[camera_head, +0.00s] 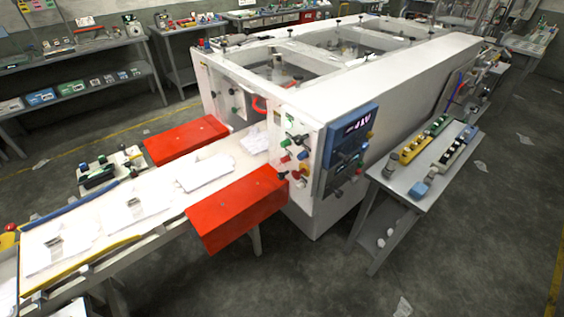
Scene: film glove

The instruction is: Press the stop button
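A large white machine (400,75) stands in the middle of the head view. Its near end face carries several small coloured knobs and buttons, in red, green, blue and white. A red button (296,175) sits low on this face, beside the right red guard. I cannot tell which of the red buttons is the stop button, as labels are too small to read. A blue-framed control panel (349,148) with a dark face is fixed at the machine's near right corner. Neither of my grippers shows in this view.
A conveyor (140,207) with white film pieces runs from the lower left into the machine, between two red guards (187,139) (236,208). A grey side table (403,185) with coloured devices stands right of the panel. Shelves line the back left. Floor at lower right is mostly clear.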

